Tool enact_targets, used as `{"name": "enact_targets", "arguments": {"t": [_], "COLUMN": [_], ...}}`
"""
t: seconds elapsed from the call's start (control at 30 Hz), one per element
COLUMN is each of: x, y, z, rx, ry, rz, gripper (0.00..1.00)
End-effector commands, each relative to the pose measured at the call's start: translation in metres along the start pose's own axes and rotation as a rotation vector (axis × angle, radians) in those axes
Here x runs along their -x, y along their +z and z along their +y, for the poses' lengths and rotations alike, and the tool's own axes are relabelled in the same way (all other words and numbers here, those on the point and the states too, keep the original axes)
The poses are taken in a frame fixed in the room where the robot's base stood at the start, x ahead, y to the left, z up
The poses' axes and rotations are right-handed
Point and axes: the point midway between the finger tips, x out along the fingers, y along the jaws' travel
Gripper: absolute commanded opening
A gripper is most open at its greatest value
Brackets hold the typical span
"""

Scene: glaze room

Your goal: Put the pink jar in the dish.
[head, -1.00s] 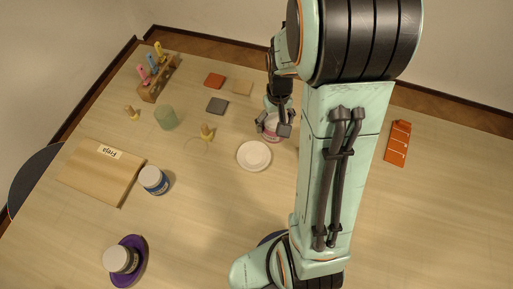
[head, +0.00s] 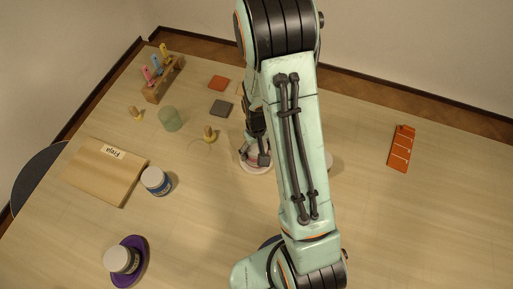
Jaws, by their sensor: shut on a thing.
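My gripper (head: 255,158) is shut on the pink jar (head: 253,159), seen in the head view just left of my forearm. Only a little of the jar's pink side shows between the fingers. The small round white dish (head: 248,168) lies directly below the jar, with its lower left rim showing. Fingers, jar and arm cover much of the dish. I cannot tell whether the jar touches the dish or hangs just above it.
A blue-labelled jar (head: 155,181), a wooden board (head: 105,178) and a purple dish (head: 141,268) bearing another jar (head: 121,259) are at left. A green glass (head: 170,119), tool rack (head: 153,94) and grey tile (head: 220,108) stand farther back. A pale object (head: 329,160) peeks out right of my arm.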

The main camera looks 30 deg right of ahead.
Motion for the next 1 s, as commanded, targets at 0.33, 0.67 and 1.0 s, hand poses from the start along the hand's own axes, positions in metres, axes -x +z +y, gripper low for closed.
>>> {"name": "enact_targets", "arguments": {"t": [0.33, 0.67, 1.0], "x": [-0.009, -0.010, 0.007], "y": [0.000, 0.000, -0.001], "z": [0.000, 0.000, 0.000], "rx": [0.000, 0.000, 0.000], "ry": [0.000, 0.000, 0.001], "rz": [0.000, 0.000, 0.005], "gripper": [0.28, 0.95, 0.95]}}
